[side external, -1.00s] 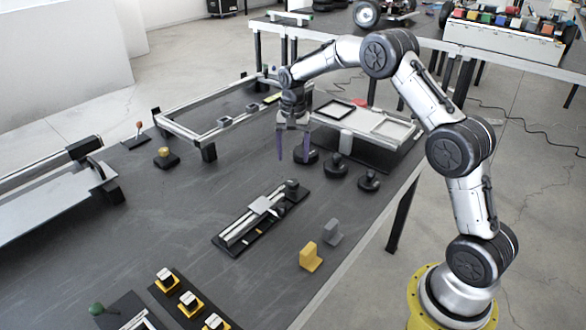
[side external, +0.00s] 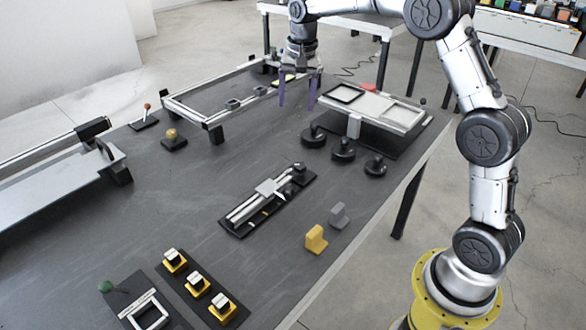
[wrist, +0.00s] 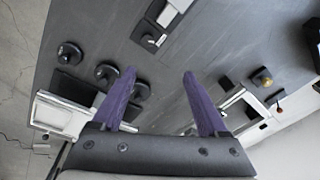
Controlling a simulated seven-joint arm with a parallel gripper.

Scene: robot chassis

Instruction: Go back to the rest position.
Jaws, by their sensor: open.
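My gripper (side external: 297,92) hangs above the far part of the dark table (side external: 190,210), fingers pointing down, between a rectangular frame and a white two-bay tray. Its two purple fingers are apart with nothing between them. In the wrist view my gripper (wrist: 158,88) also shows open and empty, with bare table between and beyond the fingertips.
The white-framed tray (side external: 390,112) is right of my gripper, the rectangular frame (side external: 190,113) left. Several black round knobs (side external: 343,150) stand below it. A slide rail unit (side external: 268,200), yellow block (side external: 316,240) and grey block (side external: 339,215) are nearer. The middle left of the table is clear.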

